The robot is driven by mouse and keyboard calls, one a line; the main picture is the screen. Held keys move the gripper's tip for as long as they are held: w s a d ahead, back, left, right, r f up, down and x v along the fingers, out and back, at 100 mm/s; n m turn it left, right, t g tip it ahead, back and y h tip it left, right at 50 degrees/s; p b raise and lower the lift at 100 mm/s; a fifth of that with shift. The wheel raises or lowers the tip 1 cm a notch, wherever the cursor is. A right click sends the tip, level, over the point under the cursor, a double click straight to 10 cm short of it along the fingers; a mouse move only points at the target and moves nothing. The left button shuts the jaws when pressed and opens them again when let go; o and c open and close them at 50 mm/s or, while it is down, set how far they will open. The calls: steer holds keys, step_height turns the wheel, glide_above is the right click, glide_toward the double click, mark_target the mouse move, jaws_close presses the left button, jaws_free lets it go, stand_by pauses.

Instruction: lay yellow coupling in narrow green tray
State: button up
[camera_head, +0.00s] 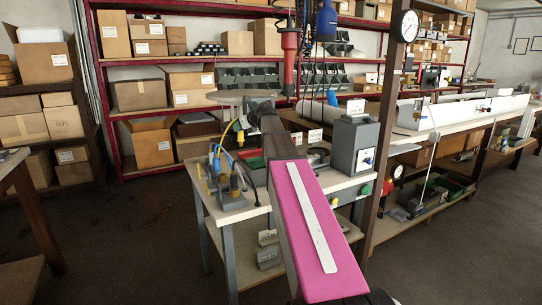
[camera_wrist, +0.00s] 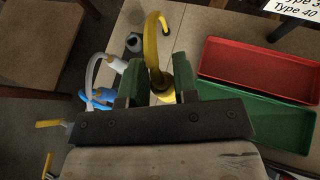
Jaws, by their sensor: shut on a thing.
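My gripper (camera_wrist: 157,84) is shut on the yellow coupling (camera_wrist: 167,95), which sits between its green fingers in the wrist view. A yellow hose (camera_wrist: 152,45) arches up from the coupling. The gripper body hides its lower end. The narrow green tray (camera_wrist: 275,118) lies to the right of the gripper, partly covered by it. It looks empty where it shows. In the head view my gripper is small and dark above the workbench, and I cannot make out its fingers. A yellow piece (camera_head: 240,137) shows just below it there.
A red tray (camera_wrist: 265,66) lies beside the green one. White (camera_wrist: 117,63) and blue (camera_wrist: 98,100) hose ends stand left of the gripper, near a grey round socket (camera_wrist: 134,42). A grey box with a dial (camera_head: 354,145) stands on the bench to the right.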

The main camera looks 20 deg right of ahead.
steer(key=shift+w+d+f, duration=0.45)
steer(key=shift+d+f, duration=1.35)
steer(key=shift+w+d+f, duration=0.5)
steer(key=shift+d+f, duration=1.3)
steer(key=shift+w+d+f, duration=0.45)
steer(key=shift+d+f, duration=1.35)
steer(key=shift+f, duration=0.15)
steer(key=o, duration=1)
steer(key=shift+c, duration=0.2)
steer(key=shift+s+d+r, duration=0.1)
steer(key=shift+s+r, duration=0.1)
steer(key=shift+r, duration=0.1)
steer(key=v, duration=1.1)
steer(key=shift+s+d, duration=0.15)
steer(key=shift+s, duration=0.05)
